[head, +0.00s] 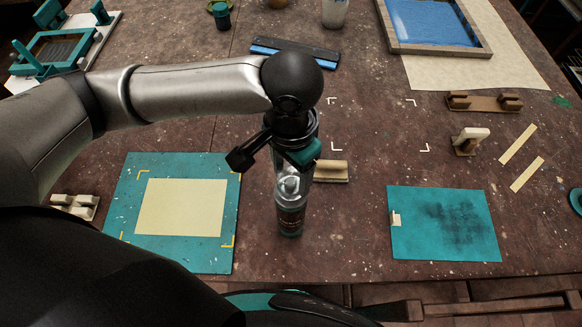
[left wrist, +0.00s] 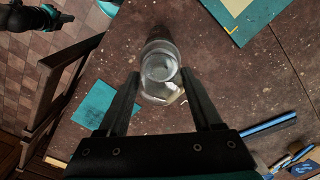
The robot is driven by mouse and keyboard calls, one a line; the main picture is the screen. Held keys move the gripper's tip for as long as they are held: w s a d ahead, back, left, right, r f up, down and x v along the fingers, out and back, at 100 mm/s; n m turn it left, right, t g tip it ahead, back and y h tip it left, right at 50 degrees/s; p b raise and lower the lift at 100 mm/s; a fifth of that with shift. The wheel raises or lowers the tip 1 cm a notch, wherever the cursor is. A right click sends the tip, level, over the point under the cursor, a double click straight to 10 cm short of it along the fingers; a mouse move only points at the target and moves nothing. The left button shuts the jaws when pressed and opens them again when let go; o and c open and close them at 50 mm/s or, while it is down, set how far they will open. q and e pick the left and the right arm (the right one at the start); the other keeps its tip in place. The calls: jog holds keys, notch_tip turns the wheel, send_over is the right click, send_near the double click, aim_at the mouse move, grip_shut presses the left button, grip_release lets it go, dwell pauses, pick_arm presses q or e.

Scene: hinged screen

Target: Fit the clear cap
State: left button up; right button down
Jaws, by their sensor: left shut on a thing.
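The clear cap (head: 290,188) is a transparent cylinder below my left wrist in the head view. A dark can (head: 290,222) stands upright on the table directly under it. In the left wrist view, the cap (left wrist: 160,88) sits between the two fingers of my left gripper (left wrist: 160,78), which is shut on it. The can's dark body (left wrist: 157,40) shows beyond the cap. The cap and can look roughly in line. I cannot tell whether the cap is seated on the can or just around its top.
A teal mat (head: 131,215) with a cream sheet lies left of the can. A teal board (head: 440,225) lies right. A small wooden block (head: 332,173) is just behind the can. A blue-edged squeegee (head: 295,54) and blue framed screen (head: 435,22) are farther back.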

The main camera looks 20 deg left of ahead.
pick_arm(q)
jog(key=shift+f, duration=0.95)
jog(key=o, duration=1.6)
jog(key=shift+c, duration=0.2)
jog(key=shift+r, duration=0.1)
notch_tip(320, 180, up, 15)
jog(key=p, duration=0.1)
